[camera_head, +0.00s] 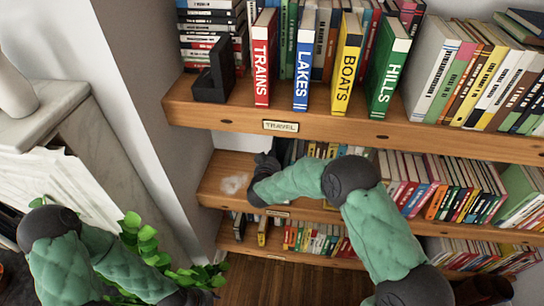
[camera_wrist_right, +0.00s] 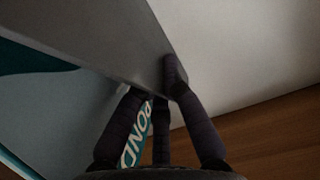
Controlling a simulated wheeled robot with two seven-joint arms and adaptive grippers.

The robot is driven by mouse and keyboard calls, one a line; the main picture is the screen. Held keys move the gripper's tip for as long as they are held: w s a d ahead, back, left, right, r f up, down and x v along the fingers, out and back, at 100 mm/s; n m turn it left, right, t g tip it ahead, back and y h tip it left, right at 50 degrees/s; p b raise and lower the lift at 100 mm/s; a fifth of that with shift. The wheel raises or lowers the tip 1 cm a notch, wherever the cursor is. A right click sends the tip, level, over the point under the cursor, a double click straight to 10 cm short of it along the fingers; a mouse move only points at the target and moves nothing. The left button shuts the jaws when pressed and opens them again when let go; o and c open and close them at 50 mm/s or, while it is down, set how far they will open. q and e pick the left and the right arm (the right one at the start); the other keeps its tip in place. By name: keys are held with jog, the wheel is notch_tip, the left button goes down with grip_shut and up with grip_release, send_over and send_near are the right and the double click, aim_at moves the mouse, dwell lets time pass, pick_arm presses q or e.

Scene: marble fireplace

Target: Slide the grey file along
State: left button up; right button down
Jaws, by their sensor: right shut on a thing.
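The grey file (camera_wrist_right: 120,42) fills the upper left of the right wrist view as a large tilted grey slab. My right gripper (camera_wrist_right: 150,92) is shut on it, with its dark fingers at the near edge. A teal book spine lettered POND (camera_wrist_right: 133,140) shows between the fingers. In the head view my right gripper (camera_head: 264,163) reaches to the left end of the books on the middle shelf (camera_head: 222,178); the file is mostly hidden there. My left arm hangs low at the left, and its dark gripper end (camera_head: 192,297) is at the bottom edge, its jaws unclear.
The upper shelf, labelled TRAVEL (camera_head: 281,126), holds the TRAINS, LAKES, BOATS and HILLS books and a black bookend (camera_head: 213,75). A leafy green plant (camera_head: 147,240) and a marble mantel (camera_head: 130,130) stand at the left.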

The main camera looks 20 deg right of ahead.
jog(key=c, duration=1.3)
grip_release()
jog(key=v, duration=1.2)
